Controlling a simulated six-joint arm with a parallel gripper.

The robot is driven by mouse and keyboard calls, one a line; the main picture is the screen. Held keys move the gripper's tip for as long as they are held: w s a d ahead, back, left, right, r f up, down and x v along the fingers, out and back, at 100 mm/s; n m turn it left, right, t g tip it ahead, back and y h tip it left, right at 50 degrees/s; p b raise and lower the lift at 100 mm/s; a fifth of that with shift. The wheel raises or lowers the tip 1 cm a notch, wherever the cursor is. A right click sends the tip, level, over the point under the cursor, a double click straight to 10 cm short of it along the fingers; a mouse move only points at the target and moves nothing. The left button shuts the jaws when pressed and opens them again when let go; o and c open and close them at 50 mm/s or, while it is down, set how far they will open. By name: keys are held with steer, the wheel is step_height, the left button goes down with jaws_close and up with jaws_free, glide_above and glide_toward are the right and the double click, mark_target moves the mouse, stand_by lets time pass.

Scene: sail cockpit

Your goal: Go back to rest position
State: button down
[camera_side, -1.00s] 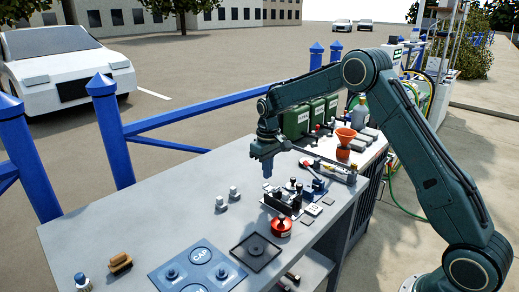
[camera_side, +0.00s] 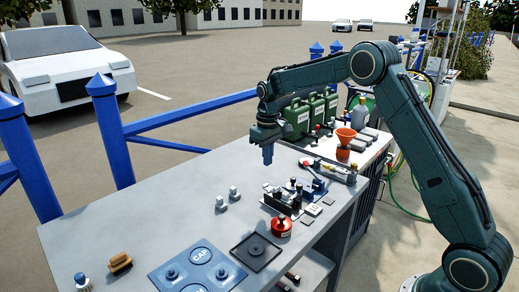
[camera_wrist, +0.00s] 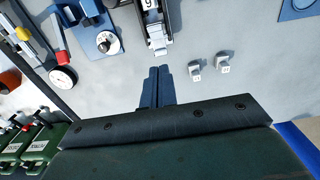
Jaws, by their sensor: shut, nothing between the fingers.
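My gripper (camera_side: 268,154) is above the bench (camera_side: 180,220), at the back part of it, pointing down. In the wrist view its two blue fingers (camera_wrist: 157,87) lie together with nothing between them. My arm reaches in from the right in the side view.
Below and in front of my gripper is a black fixture (camera_side: 282,203). Two small grey-white pieces (camera_side: 228,197) stand left of it. A red round part (camera_side: 281,227), a black tray (camera_side: 255,252) and a blue panel (camera_side: 197,270) lie nearer. Green cans (camera_side: 312,112) and an orange funnel (camera_side: 345,136) stand behind. Blue railing (camera_side: 115,140) runs alongside.

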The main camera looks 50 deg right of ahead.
steer(key=s+a+r+t, duration=0.1)
steer(key=s+a+r, duration=0.2)
steer(key=s+r, duration=0.55)
steer(key=s+a+r+t, duration=0.2)
steer(key=s+a+r, duration=0.2)
steer(key=s+r, duration=0.4)
steer(key=s+a+f+t, duration=0.1)
steer(key=s, duration=0.8)
steer(key=s+a+f+t, duration=0.1)
steer(key=s+a+f, duration=0.1)
steer(key=s, duration=0.8)
steer(key=shift+s+f+t, duration=0.15)
steer(key=shift+s+t, duration=0.15)
